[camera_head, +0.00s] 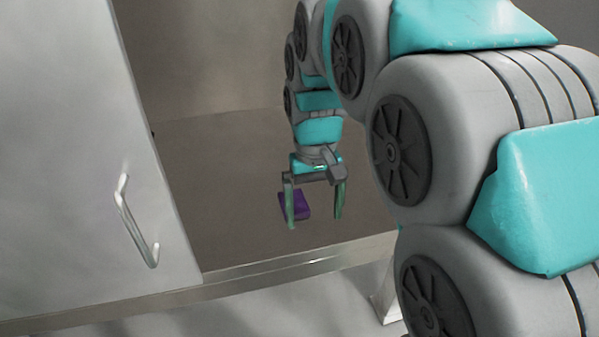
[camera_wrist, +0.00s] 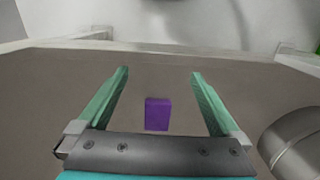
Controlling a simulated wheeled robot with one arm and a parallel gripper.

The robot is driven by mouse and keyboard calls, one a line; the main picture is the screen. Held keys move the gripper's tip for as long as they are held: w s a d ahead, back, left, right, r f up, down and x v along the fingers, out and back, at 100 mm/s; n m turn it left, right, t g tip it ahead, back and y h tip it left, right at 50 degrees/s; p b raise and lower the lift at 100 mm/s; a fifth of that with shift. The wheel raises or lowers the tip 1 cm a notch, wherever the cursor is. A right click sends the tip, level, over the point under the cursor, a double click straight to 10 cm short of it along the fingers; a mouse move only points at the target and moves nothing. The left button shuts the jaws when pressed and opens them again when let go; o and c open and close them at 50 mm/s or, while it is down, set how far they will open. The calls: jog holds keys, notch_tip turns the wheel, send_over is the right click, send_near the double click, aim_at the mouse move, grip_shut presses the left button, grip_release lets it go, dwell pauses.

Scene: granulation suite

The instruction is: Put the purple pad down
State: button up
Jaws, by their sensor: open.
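The purple pad (camera_head: 297,204) is a small flat purple block on the brown-grey surface inside the cabinet in the head view. My gripper (camera_head: 315,222) is open, its two green fingers spread apart. The left finger partly covers the pad in the head view. In the wrist view the pad (camera_wrist: 158,114) shows in the gap between the fingers of my gripper (camera_wrist: 160,72), with clear space on both sides. No finger touches it there. I cannot tell the exact height of the fingertips above the surface.
A pale cabinet door (camera_head: 85,150) with a metal handle (camera_head: 136,222) stands at the left. A metal front edge (camera_head: 290,266) runs along the surface. The surface (camera_head: 215,190) around the pad looks bare. A rounded grey object shows at the wrist view's lower right.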

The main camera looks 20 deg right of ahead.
jog(key=s+f, duration=0.4)
jog(key=s, duration=0.6)
jog(key=s+f+g, duration=0.1)
jog(key=s+f, duration=0.2)
jog(key=s, duration=0.7)
jog(key=shift+s+a+f, duration=0.2)
jog(key=shift+s+f, duration=0.1)
jog(key=shift+f, duration=0.1)
notch_tip(320, 180, up, 7)
jog(key=p, duration=0.6)
jog(key=shift+f+p, duration=0.15)
jog(key=shift+p, duration=0.2)
